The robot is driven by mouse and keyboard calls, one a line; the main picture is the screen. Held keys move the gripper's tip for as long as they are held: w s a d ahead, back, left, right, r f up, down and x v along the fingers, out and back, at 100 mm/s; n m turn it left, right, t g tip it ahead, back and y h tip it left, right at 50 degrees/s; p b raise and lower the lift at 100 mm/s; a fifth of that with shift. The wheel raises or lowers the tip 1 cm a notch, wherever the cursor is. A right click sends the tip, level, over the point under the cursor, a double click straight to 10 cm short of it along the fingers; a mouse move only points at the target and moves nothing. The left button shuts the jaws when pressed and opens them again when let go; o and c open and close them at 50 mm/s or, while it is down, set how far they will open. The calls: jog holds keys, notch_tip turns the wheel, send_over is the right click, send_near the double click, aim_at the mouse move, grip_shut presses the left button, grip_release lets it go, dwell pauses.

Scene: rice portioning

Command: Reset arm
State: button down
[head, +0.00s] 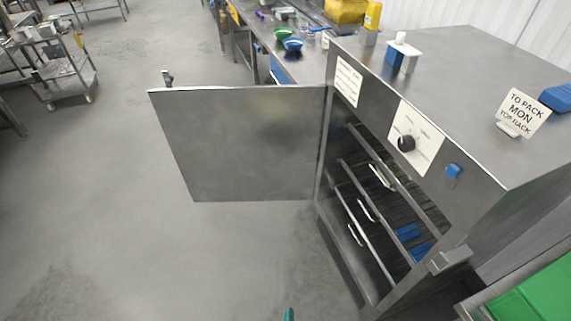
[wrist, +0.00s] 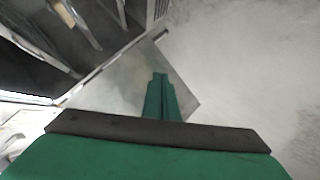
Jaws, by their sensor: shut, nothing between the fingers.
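My gripper (wrist: 160,78) shows in the wrist view as two green fingers closed together, with nothing between them. In the head view only a small green tip of it (head: 289,314) shows at the bottom edge, in front of the cabinet. The steel cabinet (head: 489,205) stands at the right with its door (head: 255,145) swung wide open to the left. In the wrist view the door (wrist: 128,82) lies beyond the fingers. I cannot tell the exact gap between them. The rest of my arm is hidden in the head view.
Inside the cabinet are racks (head: 375,235) with blue items (head: 408,232). A sign (head: 522,113) and a white-and-blue bottle (head: 402,54) stand on top. A green container (head: 540,295) is at the lower right. A cart (head: 65,75) stands far left. The grey floor (head: 120,230) at the left is clear.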

jog(key=s+r+m+t, duration=0.1)
jog(key=s+r+m, duration=0.3)
jog(key=s+r, duration=0.3)
jog(key=s+r+m+t+y, duration=0.1)
jog(key=s+r+m, duration=0.3)
jog(key=r, duration=1)
jog(key=s+a+t, duration=0.1)
jog(key=s, duration=0.2)
jog(key=shift+s, duration=0.2)
